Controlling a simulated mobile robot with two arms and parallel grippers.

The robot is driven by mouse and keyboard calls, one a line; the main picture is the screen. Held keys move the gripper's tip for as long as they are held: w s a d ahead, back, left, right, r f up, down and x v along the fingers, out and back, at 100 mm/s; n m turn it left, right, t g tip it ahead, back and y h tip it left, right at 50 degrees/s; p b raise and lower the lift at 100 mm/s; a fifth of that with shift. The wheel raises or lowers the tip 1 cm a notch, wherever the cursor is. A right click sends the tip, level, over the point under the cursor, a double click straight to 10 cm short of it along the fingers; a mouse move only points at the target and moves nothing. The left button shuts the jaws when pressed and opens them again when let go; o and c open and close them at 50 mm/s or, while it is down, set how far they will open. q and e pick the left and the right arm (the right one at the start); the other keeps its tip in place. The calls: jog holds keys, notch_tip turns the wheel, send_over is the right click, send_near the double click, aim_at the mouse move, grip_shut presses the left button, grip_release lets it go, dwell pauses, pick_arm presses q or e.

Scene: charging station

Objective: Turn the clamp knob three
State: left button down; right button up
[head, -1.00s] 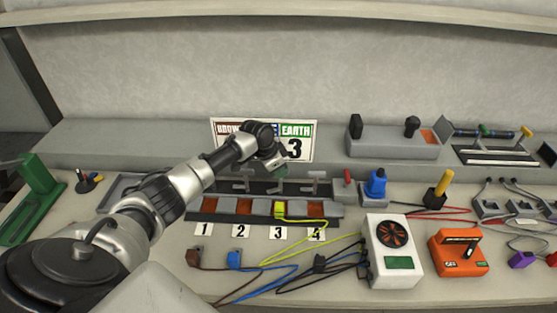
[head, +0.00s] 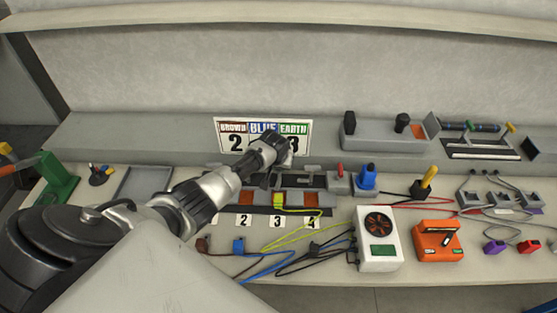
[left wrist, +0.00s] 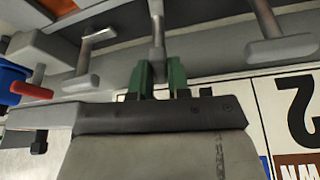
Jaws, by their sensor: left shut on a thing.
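The clamp strip (head: 330,198) lies on the bench, with T-shaped clamp knobs behind its slots and number labels 2, 3 and 4 in front. Label 1 is hidden behind my arm. A yellow-green plug (head: 278,201) sits in slot three. My left gripper (head: 284,163) reaches over the strip at clamp knob three. In the left wrist view, which is upside down, its green fingers (left wrist: 157,80) are shut on the grey stem of clamp knob three (left wrist: 157,30). Neighbouring knobs (left wrist: 88,50) and (left wrist: 280,45) stand free on either side. My right gripper is out of view.
Behind the strip stands a sign (head: 235,138) reading BROWN 2, BLUE, EARTH 3, partly covered. To the right are a red lever, a blue button device (head: 367,180), a white fan box (head: 378,255) and an orange device (head: 437,241). Loose cables lie in front.

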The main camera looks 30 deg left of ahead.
pick_arm(q)
jog(key=shift+d+r+n+y+p, duration=0.1)
jog(key=shift+n+y+p, duration=0.3)
jog(key=shift+n, duration=0.7)
jog(key=shift+w, duration=0.1)
jog(key=c, duration=1.1)
grip_release()
jog(key=shift+r, duration=0.3)
jog(key=v, duration=1)
jog(key=shift+r, duration=0.1)
jog(key=shift+d, duration=0.15)
